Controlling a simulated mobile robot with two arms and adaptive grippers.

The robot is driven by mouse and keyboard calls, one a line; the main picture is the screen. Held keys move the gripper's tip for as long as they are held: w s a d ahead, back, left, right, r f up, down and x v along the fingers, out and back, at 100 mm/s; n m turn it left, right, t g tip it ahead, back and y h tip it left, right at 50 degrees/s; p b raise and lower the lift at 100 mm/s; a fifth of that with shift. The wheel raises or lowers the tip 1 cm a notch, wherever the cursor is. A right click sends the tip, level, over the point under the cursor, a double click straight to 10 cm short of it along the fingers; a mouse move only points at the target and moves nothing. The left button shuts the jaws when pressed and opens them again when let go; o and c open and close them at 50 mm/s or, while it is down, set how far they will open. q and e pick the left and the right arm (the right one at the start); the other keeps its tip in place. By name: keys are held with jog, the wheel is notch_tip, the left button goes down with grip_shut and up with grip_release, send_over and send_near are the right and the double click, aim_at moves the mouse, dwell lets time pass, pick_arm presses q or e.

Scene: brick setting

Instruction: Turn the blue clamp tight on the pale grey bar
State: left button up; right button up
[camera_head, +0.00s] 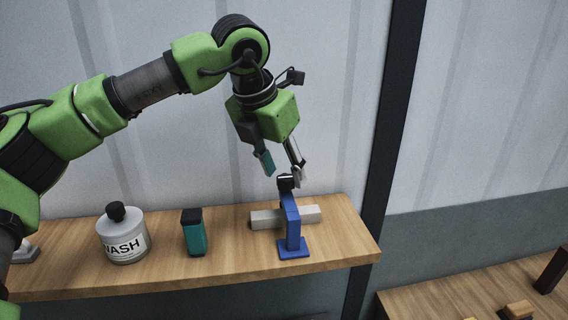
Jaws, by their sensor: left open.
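The blue clamp (292,226) stands upright on the wooden shelf, its flat foot on the shelf top. A black knob (286,182) sits at its top. The pale grey bar (266,219) lies across the shelf and passes through or behind the clamp; I cannot tell which, as the clamp hides its middle. My left gripper (283,168) is open, pointing down just above the clamp. One finger is up and left of the knob, the other close to the knob on its right; I cannot tell whether it touches. My right gripper is not in view.
On the wooden shelf (160,280), a teal container with a black lid (195,235) and a white wash bottle (124,240) stand left of the clamp. A lower wooden surface (440,300) with small blocks is at bottom right. A dark post (392,120) rises behind the shelf's right end.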

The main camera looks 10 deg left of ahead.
pick_arm(q)
jog(key=shift+d+f, duration=0.1)
jog(key=shift+f, duration=0.3)
jog(key=shift+w+f, duration=0.1)
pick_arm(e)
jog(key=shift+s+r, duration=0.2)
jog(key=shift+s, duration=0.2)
pick_arm(q)
jog(key=c, duration=1.1)
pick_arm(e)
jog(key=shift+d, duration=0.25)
